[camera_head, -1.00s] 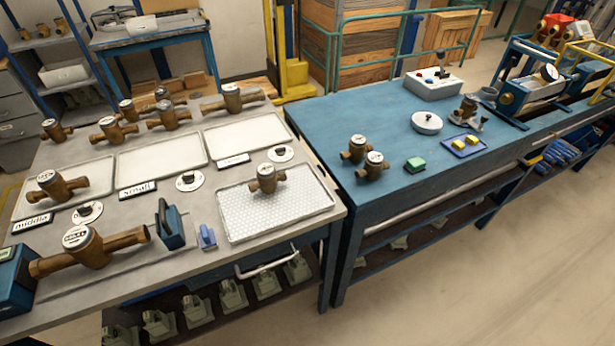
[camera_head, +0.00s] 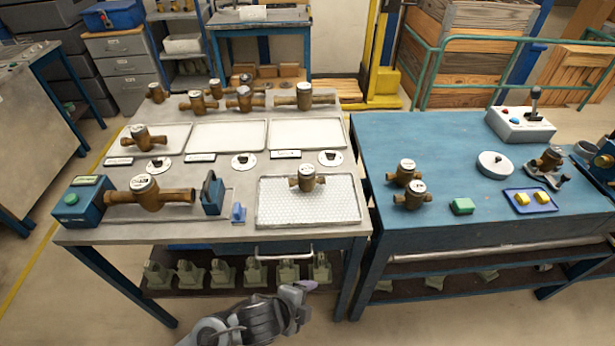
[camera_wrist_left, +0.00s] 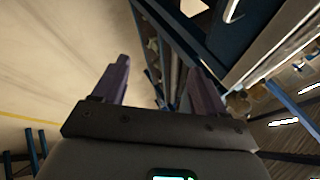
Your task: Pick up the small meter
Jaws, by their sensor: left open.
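Several brass meters with round white-topped dials stand on two benches. A small one (camera_head: 307,178) stands upright on the perforated white tray (camera_head: 340,217) at the front right of the grey bench. Two more small meters, a rear one (camera_head: 404,172) and a front one (camera_head: 412,195), stand close together on the left of the blue bench. My left gripper (camera_head: 298,290) is low in front of the grey bench, apart from every meter. In the left wrist view its two fingers (camera_wrist_left: 160,82) are spread with nothing between them. My right gripper is in neither view.
A large meter (camera_head: 150,196) lies by a blue box (camera_head: 83,202) at the grey bench's front left. Back trays (camera_head: 228,147) hold one meter at left. The grey bench's front edge and lower shelf (camera_head: 230,285) are near my left gripper.

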